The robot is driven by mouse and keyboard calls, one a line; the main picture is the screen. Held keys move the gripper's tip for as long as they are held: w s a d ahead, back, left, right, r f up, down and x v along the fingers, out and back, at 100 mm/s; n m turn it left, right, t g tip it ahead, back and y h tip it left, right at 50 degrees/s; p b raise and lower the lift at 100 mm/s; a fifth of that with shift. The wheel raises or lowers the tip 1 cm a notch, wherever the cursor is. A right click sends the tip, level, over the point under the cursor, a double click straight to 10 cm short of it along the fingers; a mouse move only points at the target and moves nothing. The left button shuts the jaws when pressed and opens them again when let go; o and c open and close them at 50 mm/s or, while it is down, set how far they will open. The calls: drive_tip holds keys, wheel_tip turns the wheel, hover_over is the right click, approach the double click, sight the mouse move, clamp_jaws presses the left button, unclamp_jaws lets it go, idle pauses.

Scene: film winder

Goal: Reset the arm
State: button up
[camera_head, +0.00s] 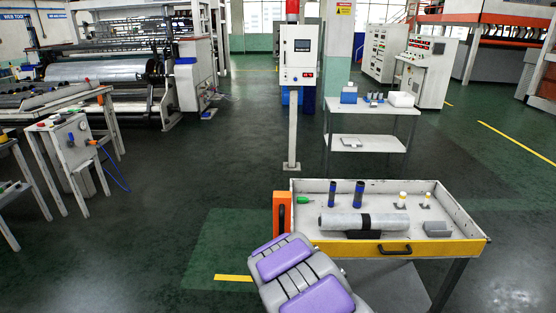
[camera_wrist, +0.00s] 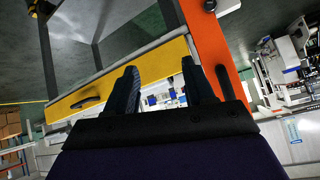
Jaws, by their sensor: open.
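My gripper (camera_wrist: 160,95) shows in the wrist view with its two dark fingers spread apart and nothing between them. Beyond it, the picture is tilted and shows the yellow front (camera_wrist: 120,75) of the tray table and its orange post (camera_wrist: 215,60). In the head view, part of my grey and purple arm (camera_head: 300,270) is at the bottom centre, in front of the tray table's left front corner. My gripper cannot be made out in the head view.
The tray table (camera_head: 455,250) holds a grey roll (camera_head: 340,222), two dark cylinders (camera_head: 359,194), a green-handled tool (camera_head: 303,199) and small parts. A control pillar (camera_head: 298,70) and a side table (camera_head: 370,120) stand behind. Machines line the left and back. The floor left of the tray table is clear.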

drive_tip(key=s+d+r+g, duration=0.3)
drive_tip(key=s+r, duration=0.4)
drive_tip(key=r, duration=0.1)
drive_tip(key=s+d+r+n+g, duration=0.1)
drive_tip(key=s+r, duration=0.4)
drive_tip(key=s, duration=0.8)
drive_tip(key=s+d+r+n+g+y, duration=0.1)
drive_tip(key=s+r+g, duration=0.3)
drive_tip(key=s, duration=1)
drive_tip(key=s+d+r+n+g+y, duration=0.1)
drive_tip(key=s+r, duration=0.5)
drive_tip(key=s, duration=0.7)
drive_tip(key=shift+s+d+r+n+g, duration=0.15)
drive_tip(key=shift+d+r+n+g, duration=0.1)
drive_tip(key=shift+d+n+g, duration=0.55)
drive_tip(key=shift+a, duration=0.2)
drive_tip(key=shift+c, duration=0.4)
